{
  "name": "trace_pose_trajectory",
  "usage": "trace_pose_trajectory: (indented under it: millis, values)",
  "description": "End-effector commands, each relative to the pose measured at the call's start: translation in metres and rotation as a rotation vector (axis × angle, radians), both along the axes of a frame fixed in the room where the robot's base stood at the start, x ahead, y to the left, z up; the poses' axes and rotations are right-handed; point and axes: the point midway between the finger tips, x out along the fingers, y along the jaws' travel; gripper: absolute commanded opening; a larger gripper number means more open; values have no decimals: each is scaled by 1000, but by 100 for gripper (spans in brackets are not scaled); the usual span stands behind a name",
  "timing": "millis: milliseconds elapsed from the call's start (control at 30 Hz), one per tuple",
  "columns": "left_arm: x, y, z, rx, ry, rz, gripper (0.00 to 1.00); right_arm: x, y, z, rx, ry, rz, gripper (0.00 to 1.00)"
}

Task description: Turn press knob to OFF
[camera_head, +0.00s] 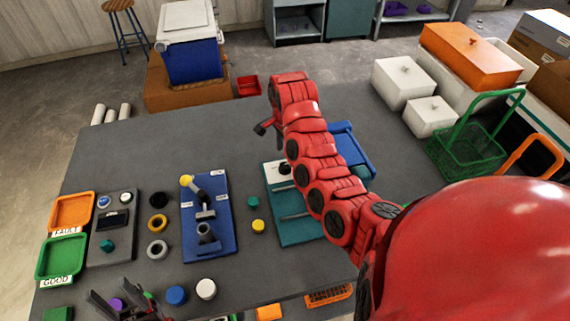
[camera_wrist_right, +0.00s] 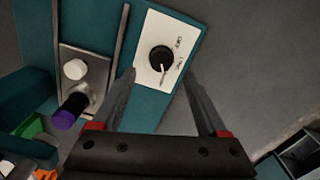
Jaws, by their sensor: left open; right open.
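The press (camera_head: 301,231) is a teal unit on the table, partly hidden by my right arm. Its black knob (camera_wrist_right: 161,59) sits on a white panel (camera_wrist_right: 176,36) in the right wrist view, with a white pointer mark toward the lower part and small labels to its right, too blurred to read. The knob also shows in the head view (camera_head: 284,169). My right gripper (camera_wrist_right: 160,75) is open, its fingers spread on either side below the knob in the picture, apparently not touching it.
A blue fixture (camera_head: 207,237) stands left of the press, with yellow and green caps between them. Orange (camera_head: 72,212) and green (camera_head: 61,257) trays lie at the left. A purple-tipped lever (camera_wrist_right: 68,113) is near the knob panel. Grey table is clear behind the fixture.

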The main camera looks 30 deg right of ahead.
Motion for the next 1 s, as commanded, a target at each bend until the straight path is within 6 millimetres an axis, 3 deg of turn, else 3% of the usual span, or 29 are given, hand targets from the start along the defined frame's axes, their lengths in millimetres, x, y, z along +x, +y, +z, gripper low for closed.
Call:
trace_pose_trajectory:
  millis: [33,300,700,767,1000]
  values:
    - [0,0,-8,0,0,0,50,0,2,-14,0,0,2,76]
    - [0,0,-15,0,0,0,50,0,0,-48,-1,-1,0,76]
    - [0,0,-16,0,0,0,50,1,0,-57,-1,-2,1,76]
    - [0,0,-16,0,0,0,50,1,0,-57,-1,-2,1,69]
    - [0,0,-16,0,0,0,50,1,0,-57,-1,-2,0,26]
